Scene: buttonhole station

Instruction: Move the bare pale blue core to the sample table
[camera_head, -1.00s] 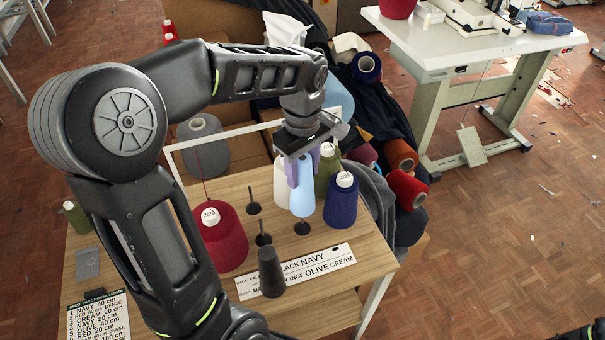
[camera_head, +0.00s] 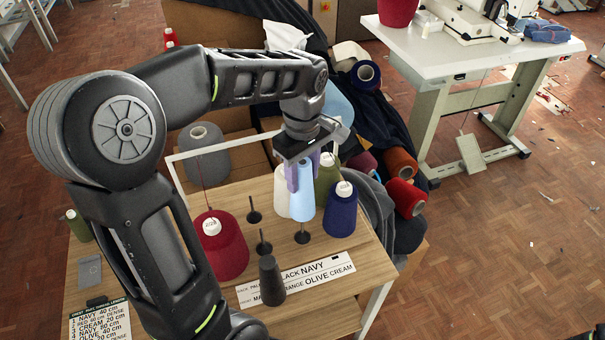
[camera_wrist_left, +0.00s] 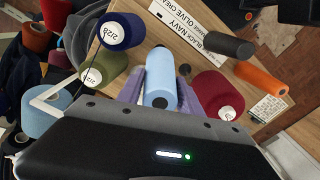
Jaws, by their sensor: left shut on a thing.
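The bare pale blue core (camera_head: 303,203) is upright between the purple-lined fingers of my left gripper (camera_head: 299,174), over the wooden table (camera_head: 340,308). In the left wrist view the core (camera_wrist_left: 160,78) shows end-on between both purple fingers (camera_wrist_left: 155,95), which are shut on it. Its foot is close behind an empty dark peg (camera_head: 302,236); I cannot tell whether it clears the table. My right gripper is out of view.
A navy cone (camera_head: 340,213), an olive cone (camera_head: 326,178) and a cream cone (camera_head: 282,190) crowd the core.

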